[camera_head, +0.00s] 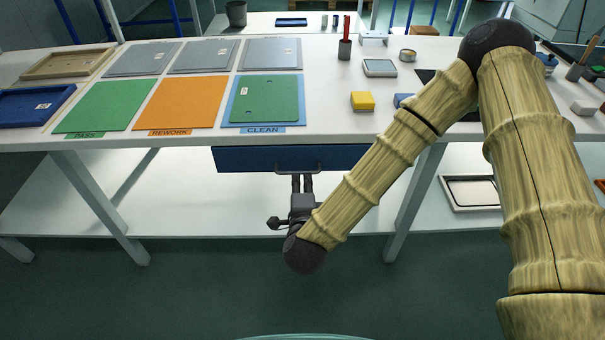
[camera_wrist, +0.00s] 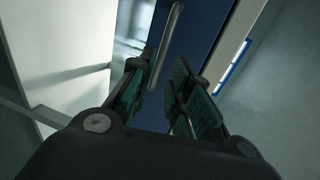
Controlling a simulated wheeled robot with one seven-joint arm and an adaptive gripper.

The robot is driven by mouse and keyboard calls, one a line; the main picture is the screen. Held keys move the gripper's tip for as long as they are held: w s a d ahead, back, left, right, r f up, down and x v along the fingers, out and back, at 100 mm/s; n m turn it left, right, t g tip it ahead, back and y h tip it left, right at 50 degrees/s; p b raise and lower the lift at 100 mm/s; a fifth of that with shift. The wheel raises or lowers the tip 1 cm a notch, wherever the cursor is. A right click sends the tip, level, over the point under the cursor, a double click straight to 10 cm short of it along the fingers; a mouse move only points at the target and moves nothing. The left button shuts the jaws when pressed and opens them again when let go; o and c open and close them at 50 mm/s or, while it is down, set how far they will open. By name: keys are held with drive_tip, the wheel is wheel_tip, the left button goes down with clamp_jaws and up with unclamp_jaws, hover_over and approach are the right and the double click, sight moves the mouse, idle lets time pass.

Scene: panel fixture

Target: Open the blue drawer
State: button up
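The blue drawer (camera_head: 245,159) hangs under the front edge of the white worktable, and it looks shut. Its dark bar handle (camera_head: 312,164) is at the middle of its front. My gripper (camera_head: 302,180) is just below and in front of the handle, pointing at the drawer. In the wrist view, my gripper (camera_wrist: 160,88) has its two fingers apart. The drawer's blue front (camera_wrist: 198,30) lies beyond them, and the grey handle (camera_wrist: 166,42) shows in the gap, closer to the left finger. I cannot tell whether that finger touches it.
The worktable (camera_head: 330,110) holds a green mat (camera_head: 103,106), an orange mat (camera_head: 181,103), a yellow block (camera_head: 362,101) and a red-topped pen cup (camera_head: 345,48). A table leg (camera_head: 412,190) stands right of the drawer. A lower white shelf (camera_head: 200,205) lies beneath. Floor in front is clear.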

sight(302, 172)
drive_tip(key=shift+x, duration=3.05)
drive_tip(key=shift+c, duration=0.2)
clamp_jaws()
